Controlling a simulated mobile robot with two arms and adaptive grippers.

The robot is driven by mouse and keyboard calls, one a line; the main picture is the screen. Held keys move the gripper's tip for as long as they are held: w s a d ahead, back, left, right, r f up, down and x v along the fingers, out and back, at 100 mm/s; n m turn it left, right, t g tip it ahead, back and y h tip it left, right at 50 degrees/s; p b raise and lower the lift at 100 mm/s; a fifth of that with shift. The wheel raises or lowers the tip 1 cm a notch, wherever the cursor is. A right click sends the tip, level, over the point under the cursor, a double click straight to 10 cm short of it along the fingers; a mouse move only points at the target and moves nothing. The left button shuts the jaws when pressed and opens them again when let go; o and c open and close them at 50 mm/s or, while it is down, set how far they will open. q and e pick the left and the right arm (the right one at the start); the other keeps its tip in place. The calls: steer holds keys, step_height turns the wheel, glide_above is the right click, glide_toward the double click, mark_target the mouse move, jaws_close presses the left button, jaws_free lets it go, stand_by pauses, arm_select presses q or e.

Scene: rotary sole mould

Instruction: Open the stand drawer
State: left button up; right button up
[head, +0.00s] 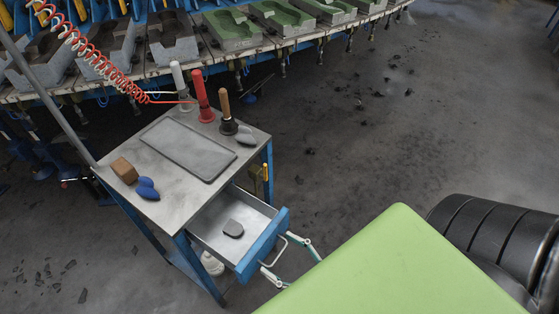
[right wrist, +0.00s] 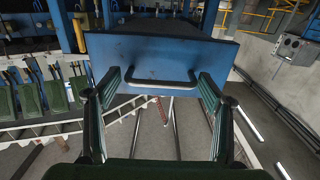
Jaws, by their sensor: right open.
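The stand (head: 158,190) is a metal table with blue legs, left of centre in the head view. In the right wrist view the drawer front (right wrist: 200,60) fills the upper middle, and the handle (right wrist: 161,84) lies between the spread fingertips, seemingly not gripped. My left gripper is not in view.
On the stand top are a tray recess (head: 190,148), a brown block (head: 125,170), a blue object (head: 147,188) and several upright tools, one of them red (head: 203,98). A row of moulds (head: 232,30) runs behind. The floor at right (head: 360,140) is open, with dark scraps.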

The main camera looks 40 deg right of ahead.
steer(key=v, duration=1.1)
steer(key=shift+s, duration=0.2)
steer(key=shift+d, duration=0.1)
